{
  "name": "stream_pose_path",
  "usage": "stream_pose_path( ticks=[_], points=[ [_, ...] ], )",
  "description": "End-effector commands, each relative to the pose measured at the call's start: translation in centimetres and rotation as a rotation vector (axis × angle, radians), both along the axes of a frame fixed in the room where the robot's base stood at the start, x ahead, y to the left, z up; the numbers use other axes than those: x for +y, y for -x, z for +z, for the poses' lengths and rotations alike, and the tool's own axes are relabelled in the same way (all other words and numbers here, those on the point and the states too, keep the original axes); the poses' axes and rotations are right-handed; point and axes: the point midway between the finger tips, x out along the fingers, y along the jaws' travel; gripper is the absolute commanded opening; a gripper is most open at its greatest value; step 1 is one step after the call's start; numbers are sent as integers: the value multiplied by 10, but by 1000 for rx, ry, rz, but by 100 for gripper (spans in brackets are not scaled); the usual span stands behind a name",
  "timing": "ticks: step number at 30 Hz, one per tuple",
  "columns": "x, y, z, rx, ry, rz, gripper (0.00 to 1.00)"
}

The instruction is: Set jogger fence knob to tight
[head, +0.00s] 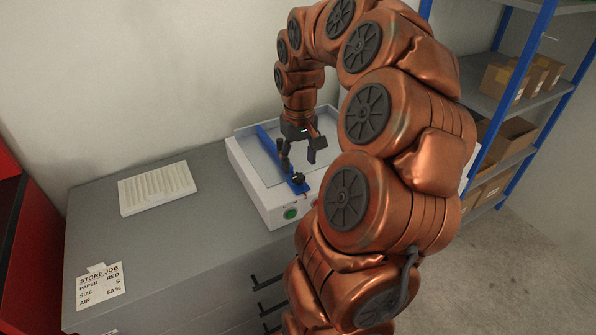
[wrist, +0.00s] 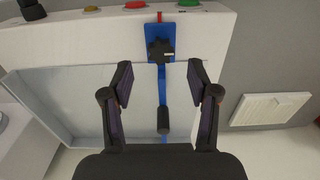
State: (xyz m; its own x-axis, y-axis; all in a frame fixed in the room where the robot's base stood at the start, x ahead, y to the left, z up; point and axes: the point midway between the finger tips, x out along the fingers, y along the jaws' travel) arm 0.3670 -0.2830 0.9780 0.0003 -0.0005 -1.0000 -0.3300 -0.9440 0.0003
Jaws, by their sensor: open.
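The jogger fence knob is a black lobed knob (wrist: 160,49) on a blue plate at the end of the blue fence (wrist: 162,84) in the wrist view. In the head view the knob (head: 298,178) sits near the front of the white machine (head: 262,199). My gripper (wrist: 160,72) is open, its two fingers apart on either side of the fence, with the knob just beyond the fingertips. Nothing is between the fingers but the fence below. In the head view my gripper (head: 300,150) hangs over the tray. A black cylindrical handle (wrist: 163,121) stands on the fence. The knob's setting is not readable.
Red (wrist: 135,5) and green (wrist: 188,3) buttons line the machine's front edge. A white ribbed panel (head: 157,188) and a job card (head: 101,286) lie on the grey counter (head: 185,235). A blue shelf rack with boxes (head: 507,139) stands at right.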

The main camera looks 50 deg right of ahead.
Motion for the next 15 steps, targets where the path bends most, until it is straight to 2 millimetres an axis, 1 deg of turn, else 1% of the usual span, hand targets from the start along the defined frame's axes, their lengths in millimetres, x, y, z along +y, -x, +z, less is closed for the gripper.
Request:
stream_pose_path(
  ticks=[3, 6, 10, 15],
  points=[
    [2, 1, -16, 4, -4, 1, 60],
    [1, 1, -28, 4, -4, 0, 60],
    [1, 0, -38, 2, -2, 1, 60],
    [1, 0, -43, 2, -2, 1, 60]
  ],
)
